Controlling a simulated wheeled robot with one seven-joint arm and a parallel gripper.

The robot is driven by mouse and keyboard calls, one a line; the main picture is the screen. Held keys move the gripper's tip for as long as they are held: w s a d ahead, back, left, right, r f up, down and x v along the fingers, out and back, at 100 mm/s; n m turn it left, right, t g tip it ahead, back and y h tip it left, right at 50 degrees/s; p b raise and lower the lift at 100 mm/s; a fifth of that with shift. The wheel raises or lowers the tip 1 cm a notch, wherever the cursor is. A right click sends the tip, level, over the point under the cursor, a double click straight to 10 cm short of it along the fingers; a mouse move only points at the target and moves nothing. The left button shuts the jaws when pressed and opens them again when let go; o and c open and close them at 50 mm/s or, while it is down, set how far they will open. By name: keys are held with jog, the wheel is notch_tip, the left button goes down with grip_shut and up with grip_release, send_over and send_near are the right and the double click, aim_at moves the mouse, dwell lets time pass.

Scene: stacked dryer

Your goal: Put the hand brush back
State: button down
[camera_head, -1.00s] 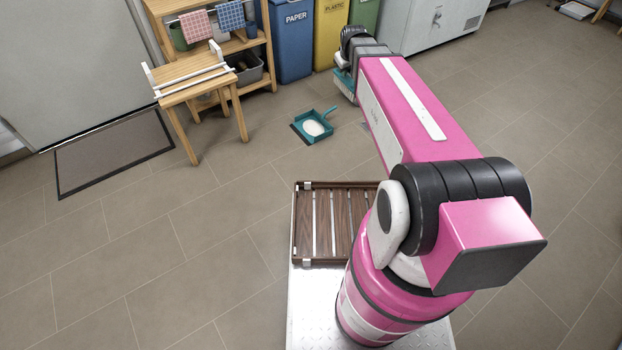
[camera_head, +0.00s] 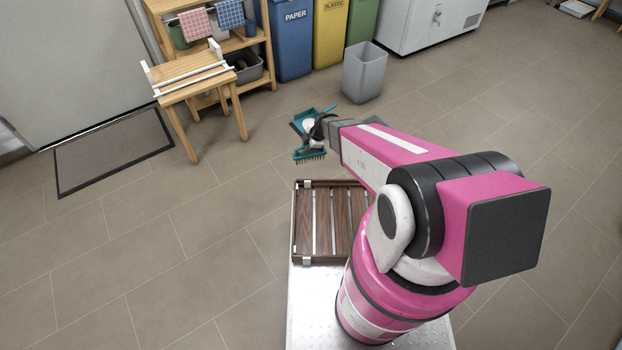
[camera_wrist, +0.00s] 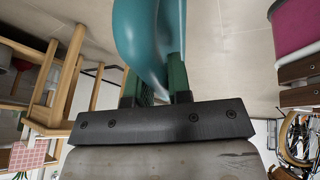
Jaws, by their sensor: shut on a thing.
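The teal hand brush (camera_head: 311,155), with dark bristles facing down, is held in the air by my gripper (camera_head: 319,131) in the head view. In the wrist view my gripper (camera_wrist: 157,82) is shut on the teal brush (camera_wrist: 140,30), whose smooth body rises between the two green fingers. The teal dustpan (camera_head: 303,117) is on the floor behind my gripper in the head view. The brush and gripper cover part of it, so I cannot tell how high the brush is above it.
A grey bin (camera_head: 363,77) stands on the floor behind my arm. A small wooden table (camera_head: 196,86) and a shelf (camera_head: 237,43) stand at the back left. Blue (camera_head: 292,40) and yellow (camera_head: 330,35) bins line the back. A slatted wooden tray (camera_head: 297,222) lies in front.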

jog(key=s+a+f+n+g, duration=0.25)
jog(key=s+f+n, duration=0.2)
jog(key=f, duration=0.55)
jog(key=shift+m+t, duration=0.35)
jog(key=shift+t, duration=0.1)
jog(key=shift+w+d+f, duration=0.55)
jog(key=shift+w+f, duration=1.15)
jog(key=shift+f, duration=0.15)
jog(key=shift+w+d+f, duration=0.55)
jog(key=shift+w+f, duration=1.1)
jog(key=shift+f, duration=0.25)
jog(key=shift+w+d+f, duration=0.55)
jog(key=shift+w+f, duration=1.15)
jog(key=shift+f, duration=0.15)
jog(key=c, duration=1.1)
grip_release()
jog(key=shift+f, duration=0.1)
jog(key=shift+o, duration=0.2)
